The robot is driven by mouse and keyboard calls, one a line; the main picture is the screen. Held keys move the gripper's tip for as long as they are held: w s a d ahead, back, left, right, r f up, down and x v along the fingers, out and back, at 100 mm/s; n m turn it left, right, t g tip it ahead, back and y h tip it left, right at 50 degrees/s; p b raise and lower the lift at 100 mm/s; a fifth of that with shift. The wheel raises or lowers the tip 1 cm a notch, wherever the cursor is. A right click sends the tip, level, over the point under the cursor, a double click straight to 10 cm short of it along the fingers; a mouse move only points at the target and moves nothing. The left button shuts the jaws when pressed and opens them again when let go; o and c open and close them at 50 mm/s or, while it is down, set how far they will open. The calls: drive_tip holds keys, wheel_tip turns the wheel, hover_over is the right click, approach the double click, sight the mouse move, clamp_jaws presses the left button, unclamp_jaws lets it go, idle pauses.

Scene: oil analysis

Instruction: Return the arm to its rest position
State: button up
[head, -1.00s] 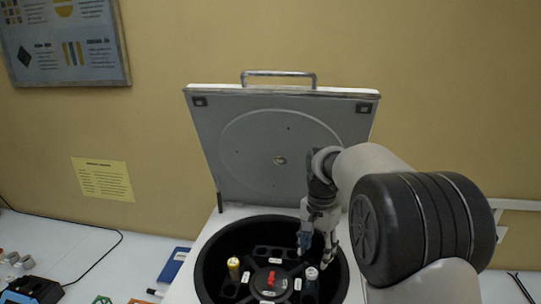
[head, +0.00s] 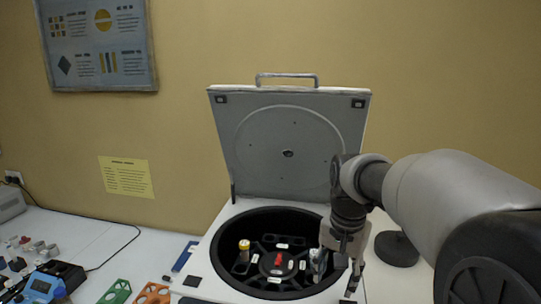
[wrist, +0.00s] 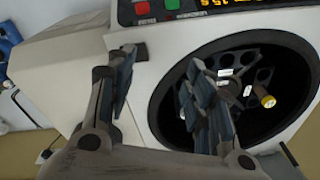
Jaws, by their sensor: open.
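My gripper (head: 337,274) hangs from my arm at the right side of the centrifuge bowl in the head view. Its fingers are spread and nothing shows between them; it also shows in the wrist view (wrist: 163,75). The centrifuge lid (head: 288,150) stands open and upright. A red piece (head: 278,259) marks the rotor's middle. The rotor's right side is partly hidden by my gripper.
Green (head: 117,292) and orange (head: 152,293) racks, a blue device (head: 45,287) and small bottles stand on the white table at left. The wrist view shows the control panel (wrist: 190,8). The open lid stands behind my gripper.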

drive_tip(key=s+f+n+t+b, duration=0.1)
drive_tip(key=s+f+n+b, duration=0.2)
drive_tip(key=s, duration=0.9)
drive_tip(key=s+f+n+t+b, duration=0.2)
drive_tip(key=s+f+b, duration=0.5)
drive_tip(key=s, duration=0.5)
drive_tip(key=shift+s+f+n, duration=0.2)
drive_tip(key=shift+f+n, duration=0.2)
drive_tip(key=shift+n, duration=0.4)
